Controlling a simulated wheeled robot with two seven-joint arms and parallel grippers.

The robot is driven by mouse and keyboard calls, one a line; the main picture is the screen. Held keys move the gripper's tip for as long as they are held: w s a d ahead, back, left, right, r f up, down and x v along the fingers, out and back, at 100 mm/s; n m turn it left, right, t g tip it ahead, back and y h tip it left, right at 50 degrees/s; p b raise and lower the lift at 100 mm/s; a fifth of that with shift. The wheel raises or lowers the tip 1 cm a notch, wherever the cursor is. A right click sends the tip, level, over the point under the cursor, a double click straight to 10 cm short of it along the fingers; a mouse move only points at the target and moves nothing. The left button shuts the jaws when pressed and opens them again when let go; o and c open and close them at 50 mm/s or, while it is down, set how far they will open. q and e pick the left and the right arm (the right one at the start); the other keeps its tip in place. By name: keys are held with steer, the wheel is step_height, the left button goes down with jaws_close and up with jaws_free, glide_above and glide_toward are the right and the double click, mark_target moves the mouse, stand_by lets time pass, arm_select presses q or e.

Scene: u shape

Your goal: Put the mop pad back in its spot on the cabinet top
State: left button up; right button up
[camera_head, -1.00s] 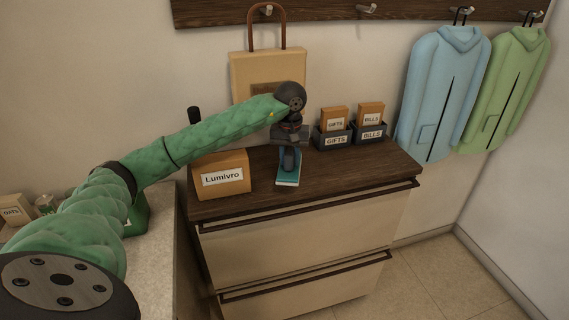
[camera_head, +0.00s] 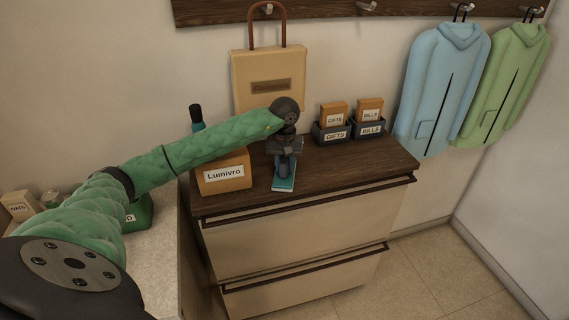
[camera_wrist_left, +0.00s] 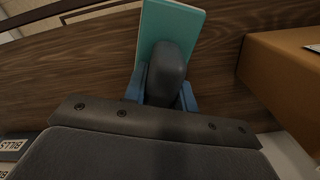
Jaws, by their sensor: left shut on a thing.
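The mop pad is a flat teal piece (camera_head: 284,184) with a dark grey grip on top, at the front middle of the dark wood cabinet top (camera_head: 340,165). It also shows in the left wrist view (camera_wrist_left: 178,22), where its grey grip (camera_wrist_left: 167,72) stands between the blue fingers. My left gripper (camera_head: 284,166) points down and is shut on that grip. The pad is at or just above the wood; I cannot tell if it touches. My right gripper is not in view.
An orange Lumivro box (camera_head: 224,173) stands just left of the pad, a teal bottle (camera_head: 196,117) behind it. Dark holders marked GIFTS (camera_head: 333,133) and BILLS (camera_head: 369,130) stand at the back right. A tan bag (camera_head: 268,75) hangs behind. The cabinet top's right front is clear.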

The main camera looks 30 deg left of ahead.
arm_select(q)
steer(key=shift+f, duration=0.1)
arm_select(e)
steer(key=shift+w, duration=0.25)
arm_select(q)
steer(key=o, duration=0.9)
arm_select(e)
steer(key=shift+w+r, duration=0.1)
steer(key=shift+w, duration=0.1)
arm_select(q)
steer(key=shift+o, duration=0.2)
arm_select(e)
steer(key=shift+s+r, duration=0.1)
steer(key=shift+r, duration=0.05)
arm_select(q)
steer(key=shift+r, duration=0.2)
steer(key=shift+r+b, duration=0.3)
steer(key=shift+b, duration=0.1)
steer(key=shift+r+b, duration=0.55)
steer(key=shift+r, duration=0.35)
step_height(320, 180, up, 8)
steer(key=b, duration=0.3)
steer(key=shift+b, duration=0.35)
steer(key=shift+r, duration=0.75)
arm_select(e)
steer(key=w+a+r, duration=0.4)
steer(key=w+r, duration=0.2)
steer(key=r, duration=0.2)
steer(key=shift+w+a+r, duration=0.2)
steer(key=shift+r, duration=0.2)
